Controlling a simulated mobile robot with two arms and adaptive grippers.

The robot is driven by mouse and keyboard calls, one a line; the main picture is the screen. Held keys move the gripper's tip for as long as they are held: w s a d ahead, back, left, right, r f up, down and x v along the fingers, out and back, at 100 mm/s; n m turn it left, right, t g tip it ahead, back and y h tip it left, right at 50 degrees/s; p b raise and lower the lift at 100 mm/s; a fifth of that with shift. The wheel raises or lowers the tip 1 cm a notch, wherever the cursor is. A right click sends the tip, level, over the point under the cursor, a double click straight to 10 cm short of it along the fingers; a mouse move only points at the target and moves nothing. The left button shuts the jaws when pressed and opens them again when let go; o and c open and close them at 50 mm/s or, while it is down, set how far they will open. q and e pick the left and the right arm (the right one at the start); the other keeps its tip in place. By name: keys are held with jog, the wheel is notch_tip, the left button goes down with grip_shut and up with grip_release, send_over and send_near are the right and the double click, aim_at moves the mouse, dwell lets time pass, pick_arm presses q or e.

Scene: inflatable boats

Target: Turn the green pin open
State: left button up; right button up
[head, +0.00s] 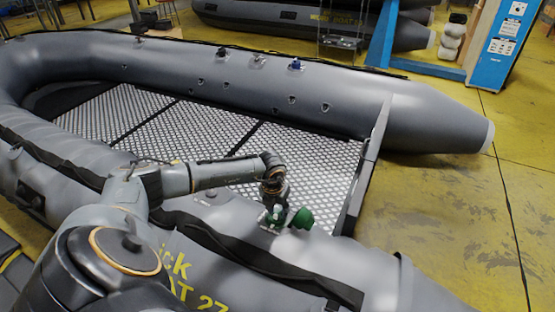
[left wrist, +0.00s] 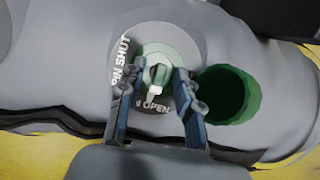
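The green pin (left wrist: 160,75) sits in a round grey valve seat (left wrist: 185,45) on the boat's near tube. A pale pointer on it reaches down in the left wrist view. "PIN SHUT" lettering runs along the seat's left and "OPEN" lettering below. My left gripper (left wrist: 160,75) is open, its two blue fingers on either side of the pin. A clear gap shows between the fingers; contact with the pin cannot be told. In the head view the left gripper (head: 274,212) is over the valve and mostly hides the pin. My right gripper is out of view.
An open green cap (head: 302,218) stands right beside the valve, close to the right finger in the left wrist view (left wrist: 228,95). The grey inflatable boat (head: 440,118) has blue and dark valves on its far tube. Yellow floor is free at the right.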

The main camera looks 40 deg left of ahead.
aim_at(274, 222)
pick_arm(q)
notch_tip(274, 222, up, 12)
jog(key=s, duration=0.2)
jog(key=shift+d, duration=0.4)
jog(key=shift+s+f, duration=0.2)
